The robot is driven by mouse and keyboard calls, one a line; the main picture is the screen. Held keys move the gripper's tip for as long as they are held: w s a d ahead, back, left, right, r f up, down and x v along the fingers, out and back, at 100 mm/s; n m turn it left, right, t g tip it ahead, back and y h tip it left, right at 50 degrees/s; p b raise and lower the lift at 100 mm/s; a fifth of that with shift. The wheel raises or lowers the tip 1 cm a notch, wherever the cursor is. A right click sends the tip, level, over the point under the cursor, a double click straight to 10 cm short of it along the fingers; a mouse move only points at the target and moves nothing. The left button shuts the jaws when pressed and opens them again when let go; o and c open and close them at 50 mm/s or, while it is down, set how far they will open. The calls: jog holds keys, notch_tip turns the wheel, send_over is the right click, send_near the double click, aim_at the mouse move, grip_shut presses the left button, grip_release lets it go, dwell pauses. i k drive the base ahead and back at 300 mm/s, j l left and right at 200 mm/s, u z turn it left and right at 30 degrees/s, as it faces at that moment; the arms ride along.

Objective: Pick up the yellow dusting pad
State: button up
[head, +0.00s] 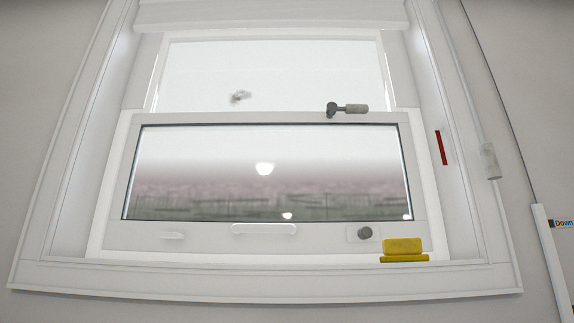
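The yellow dusting pad (403,247) is at the lower right of the window, in the head view. It looks like a yellow block with a darker yellow, flat strip (404,259) under it. It sits on or just above the window sill, in front of the lower sash frame. Nothing covers it. My gripper is not in view.
A white window (260,117) fills most of the view, with a lower sash and a handle (264,229). A grey latch (347,109) is on the sash top and a round grey knob (365,233) is left of the pad. The sill (250,279) looks clear elsewhere.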

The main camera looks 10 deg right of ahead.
aim_at(405, 249)
jog(key=i+j+z, duration=0.2)
jog(key=j+z, duration=0.15)
jog(key=j, duration=0.2)
jog(key=i+j+z, duration=0.1)
jog(key=j+z, duration=0.25)
jog(key=j, duration=0.2)
jog(key=j+z, duration=0.35)
jog(key=j, duration=0.25)
jog(key=i, duration=0.05)
